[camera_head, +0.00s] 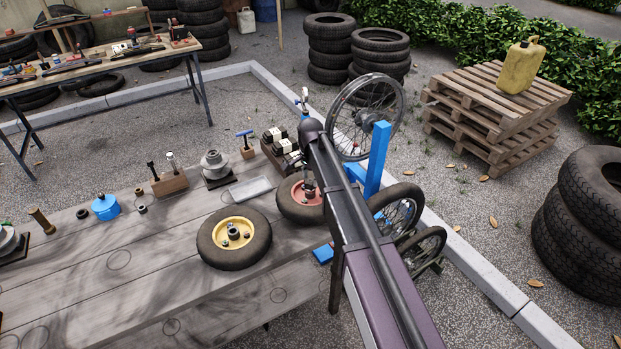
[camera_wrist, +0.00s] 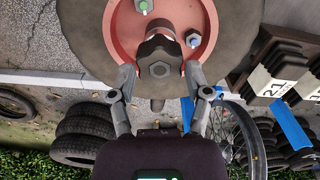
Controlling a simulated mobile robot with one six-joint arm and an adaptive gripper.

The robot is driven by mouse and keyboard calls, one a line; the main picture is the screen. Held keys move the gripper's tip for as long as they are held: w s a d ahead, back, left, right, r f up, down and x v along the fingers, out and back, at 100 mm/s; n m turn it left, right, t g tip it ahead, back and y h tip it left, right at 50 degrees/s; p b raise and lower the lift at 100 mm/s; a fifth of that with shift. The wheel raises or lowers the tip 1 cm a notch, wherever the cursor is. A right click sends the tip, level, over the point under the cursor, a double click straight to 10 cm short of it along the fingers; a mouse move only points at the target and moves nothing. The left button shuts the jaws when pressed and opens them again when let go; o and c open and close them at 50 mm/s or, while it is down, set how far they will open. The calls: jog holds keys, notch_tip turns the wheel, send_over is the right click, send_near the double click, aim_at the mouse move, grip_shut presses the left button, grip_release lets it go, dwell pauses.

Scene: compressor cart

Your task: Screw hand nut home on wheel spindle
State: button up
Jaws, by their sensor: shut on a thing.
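My gripper (camera_wrist: 160,75) is shut on a dark, lobed hand nut (camera_wrist: 161,52), one finger on each side. The nut sits in front of the red hub (camera_wrist: 195,15) of a wheel with a dark tyre (camera_wrist: 85,35). The red wheel (camera_head: 291,208) lies on the bench in the head view, partly behind my arm. My gripper (camera_head: 309,190) shows there small, over its hub.
A yellow-hubbed wheel (camera_head: 258,245) lies just left of the red one. A metal tray (camera_head: 250,189), dark boxes (camera_head: 275,136) and a blue post (camera_head: 377,160) stand close by. The front left of the bench (camera_head: 120,275) is mostly clear.

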jog(key=shift+w+a+r, duration=0.1)
jog(key=shift+w+a, duration=0.05)
jog(key=shift+m, duration=1.1)
jog(key=shift+m, duration=1.2)
jog(key=shift+m, duration=1.1)
jog(key=shift+m, duration=1.1)
